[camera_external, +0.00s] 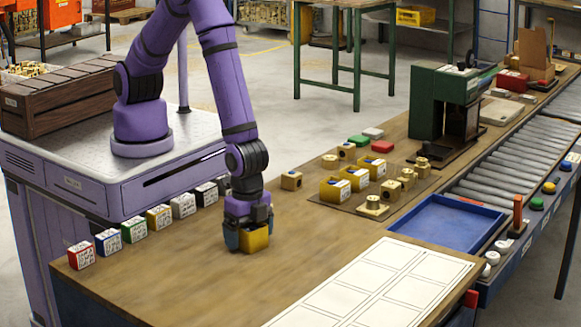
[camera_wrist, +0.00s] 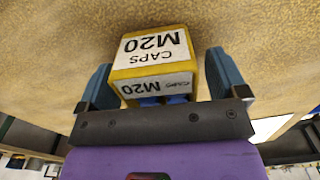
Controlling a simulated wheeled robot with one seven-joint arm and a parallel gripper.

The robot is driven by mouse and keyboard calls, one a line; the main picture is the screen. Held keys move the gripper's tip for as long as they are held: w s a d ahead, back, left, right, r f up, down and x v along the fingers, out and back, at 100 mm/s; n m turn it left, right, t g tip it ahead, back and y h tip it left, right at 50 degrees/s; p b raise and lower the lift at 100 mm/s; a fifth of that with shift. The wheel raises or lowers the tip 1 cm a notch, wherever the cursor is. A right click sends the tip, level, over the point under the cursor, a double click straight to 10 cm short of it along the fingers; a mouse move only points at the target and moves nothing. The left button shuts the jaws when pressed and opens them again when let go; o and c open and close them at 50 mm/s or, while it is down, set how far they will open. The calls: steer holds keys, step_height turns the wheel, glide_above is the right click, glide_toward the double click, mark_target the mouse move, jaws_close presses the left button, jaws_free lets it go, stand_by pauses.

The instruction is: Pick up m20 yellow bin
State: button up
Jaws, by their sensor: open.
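The M20 yellow bin (camera_wrist: 152,52) is a small yellow box with white labels reading "CAPS M20". In the wrist view it sits between the two blue fingers of my gripper (camera_wrist: 160,86), with a narrow gap on each side. In the external view the yellow bin (camera_external: 255,240) stands on the wooden bench top, with my gripper (camera_external: 247,236) low over it and a finger at its left. My gripper is open around the bin. The bin's rear part is hidden by my gripper in the external view.
A row of small coloured boxes (camera_external: 133,229) lines the bench's left edge. Yellow bins and brass blocks (camera_external: 355,179) stand to the right, before a green press (camera_external: 440,100). A blue tray (camera_external: 445,222) and a white grid sheet (camera_external: 375,285) lie at right. The front bench area is clear.

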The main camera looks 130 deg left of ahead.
steer(key=shift+f, duration=0.15)
steer(key=shift+c, duration=0.4)
steer(key=c, duration=1)
steer(key=shift+o, duration=0.2)
